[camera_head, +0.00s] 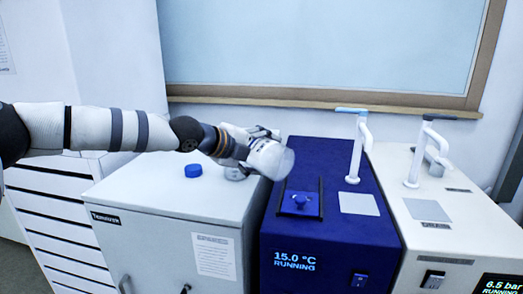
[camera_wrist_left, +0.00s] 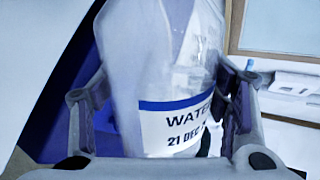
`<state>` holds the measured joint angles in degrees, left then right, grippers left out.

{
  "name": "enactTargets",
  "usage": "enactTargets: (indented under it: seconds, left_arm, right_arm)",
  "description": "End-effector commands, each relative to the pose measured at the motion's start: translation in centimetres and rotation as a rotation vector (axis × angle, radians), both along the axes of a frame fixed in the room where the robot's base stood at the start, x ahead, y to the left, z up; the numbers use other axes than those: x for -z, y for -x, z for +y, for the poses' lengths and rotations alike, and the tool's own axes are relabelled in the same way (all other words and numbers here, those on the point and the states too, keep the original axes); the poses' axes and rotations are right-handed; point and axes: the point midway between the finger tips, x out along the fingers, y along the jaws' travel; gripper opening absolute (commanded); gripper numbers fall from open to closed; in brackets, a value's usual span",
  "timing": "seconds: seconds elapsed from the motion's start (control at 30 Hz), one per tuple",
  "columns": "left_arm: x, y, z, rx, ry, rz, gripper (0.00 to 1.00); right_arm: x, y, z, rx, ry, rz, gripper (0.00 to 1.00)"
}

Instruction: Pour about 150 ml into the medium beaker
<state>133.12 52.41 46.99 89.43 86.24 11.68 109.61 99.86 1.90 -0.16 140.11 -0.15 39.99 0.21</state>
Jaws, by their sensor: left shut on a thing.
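My left gripper (camera_head: 255,138) is shut on a clear bottle (camera_head: 270,160), tilted over the right edge of the cabinet top. In the left wrist view the bottle (camera_wrist_left: 170,70) sits between the fingers of my left gripper (camera_wrist_left: 165,110); its blue-striped label reads "WATER" and "21 DEC". A small clear glass thing (camera_head: 236,173) shows at the cabinet top below the gripper, partly hidden; I cannot tell if it is the medium beaker. The liquid level cannot be made out. A blue cap (camera_head: 194,170) lies on the cabinet top to the left. My right gripper is not in view.
The white cabinet (camera_head: 140,193) has a mostly clear top. Right of it stands a blue unit (camera_head: 345,225) reading 15.0 °C, with a recessed blue knob (camera_head: 301,202) and a white tap (camera_head: 358,150). A cream unit (camera_head: 440,230) with another tap (camera_head: 418,155) stands farther right.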

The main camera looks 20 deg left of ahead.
Motion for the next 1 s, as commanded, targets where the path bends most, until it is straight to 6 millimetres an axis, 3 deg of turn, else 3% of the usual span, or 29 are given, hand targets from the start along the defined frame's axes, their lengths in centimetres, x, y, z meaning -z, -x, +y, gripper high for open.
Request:
enactTargets:
  seconds: [0.03, 0.13, 0.33, 0.7, 1.0]
  left_arm:
    - [-1.8, 0.2, -0.1, 0.002, -0.02, -0.035, 0.09]
    - [-2.0, 0.3, 0.0, -0.001, -0.064, -0.07, 0.09]
    - [0.2, 0.1, -0.1, 0.0, -0.158, -0.094, 0.09]
    - [0.3, -0.3, 0.3, 0.0, -0.439, -0.221, 0.09]
    - [0.0, -0.2, 0.2, 0.008, -0.447, -0.229, 0.09]
  right_arm:
    - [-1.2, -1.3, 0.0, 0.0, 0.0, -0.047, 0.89]
    - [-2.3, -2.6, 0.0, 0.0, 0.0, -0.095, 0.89]
    - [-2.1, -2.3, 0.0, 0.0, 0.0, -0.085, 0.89]
    - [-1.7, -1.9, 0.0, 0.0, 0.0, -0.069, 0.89]
    - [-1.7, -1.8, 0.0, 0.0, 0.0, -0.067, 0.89]
